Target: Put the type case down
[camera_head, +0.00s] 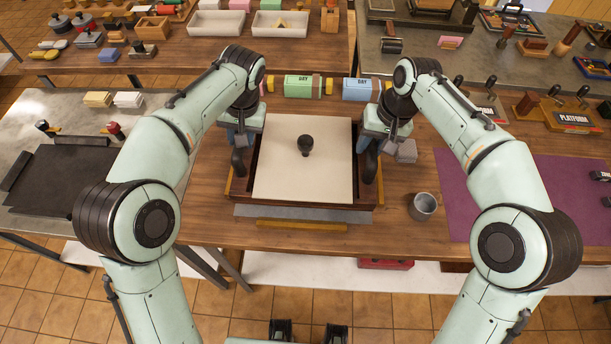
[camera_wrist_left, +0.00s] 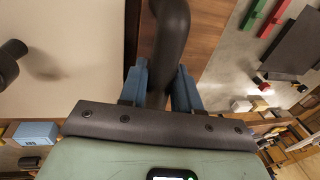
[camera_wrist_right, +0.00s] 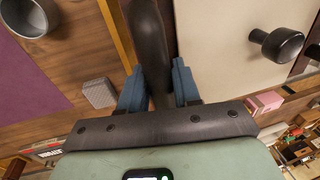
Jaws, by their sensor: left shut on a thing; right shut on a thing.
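The type case (camera_head: 243,183) is a dark wooden tray with a cream board (camera_head: 285,175) inside it and a black knob (camera_head: 305,146) standing on the board. It lies level at the middle front of the wooden table; I cannot tell whether its underside touches. My left gripper (camera_wrist_left: 160,88) is shut on the black left handle (camera_wrist_left: 172,45), its blue fingers on either side. My right gripper (camera_wrist_right: 158,88) is shut on the black right handle (camera_wrist_right: 148,40). In the head view, both grippers are partly hidden by the wrists.
A grey plate (camera_head: 290,213) and a wooden strip (camera_head: 301,226) show at the case's front edge. Green (camera_head: 303,85) and blue (camera_head: 360,90) "DAY" rollers lie behind. A metal cup (camera_head: 422,206), grey block (camera_head: 406,151) and purple mat (camera_head: 455,215) are right. A black tray (camera_head: 65,185) is left.

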